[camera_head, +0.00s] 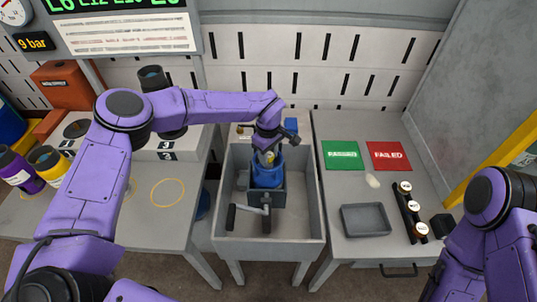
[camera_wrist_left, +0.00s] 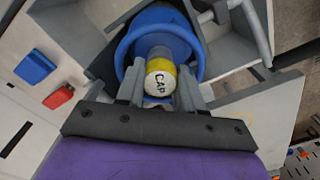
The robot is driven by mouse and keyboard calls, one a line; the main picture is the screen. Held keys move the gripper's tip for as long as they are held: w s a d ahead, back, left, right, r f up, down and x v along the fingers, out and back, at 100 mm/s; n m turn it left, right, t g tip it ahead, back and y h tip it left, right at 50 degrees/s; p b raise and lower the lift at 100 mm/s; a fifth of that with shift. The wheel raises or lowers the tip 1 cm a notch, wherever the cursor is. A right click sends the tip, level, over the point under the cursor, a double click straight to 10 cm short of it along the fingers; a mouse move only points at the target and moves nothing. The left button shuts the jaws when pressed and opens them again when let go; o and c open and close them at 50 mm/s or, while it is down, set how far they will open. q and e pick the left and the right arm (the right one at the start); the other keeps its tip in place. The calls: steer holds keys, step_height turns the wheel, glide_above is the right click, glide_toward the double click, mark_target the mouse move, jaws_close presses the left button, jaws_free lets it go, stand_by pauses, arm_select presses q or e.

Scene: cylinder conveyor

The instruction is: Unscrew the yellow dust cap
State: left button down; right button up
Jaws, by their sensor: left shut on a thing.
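The yellow dust cap (camera_wrist_left: 160,82) has a pale top marked "CAP". It sits on top of a blue cylinder (camera_head: 267,175), which shows in the left wrist view as a blue ring (camera_wrist_left: 178,22) around the cap. The cylinder stands upright in a grey holder inside a grey trough (camera_head: 232,160). My left gripper (camera_head: 270,155) comes down from above; in the left wrist view its two fingers (camera_wrist_left: 160,95) are on either side of the cap and shut on it. My right arm is at the right edge of the head view; its gripper is out of sight.
Green "PASSED" (camera_head: 341,155) and red "FAILED" (camera_head: 389,156) mats lie on the right bench, with a grey tray (camera_head: 366,219) and a black rack (camera_head: 408,208) in front. Purple and yellow cylinders (camera_head: 49,163) stand at left. A crank handle (camera_head: 232,217) projects from the holder.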

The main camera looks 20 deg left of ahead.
arm_select(q)
steer(key=shift+r+p, duration=1.6)
steer(key=shift+r, duration=0.45)
steer(key=shift+r+p, duration=0.55)
steer(key=shift+r, duration=1.9)
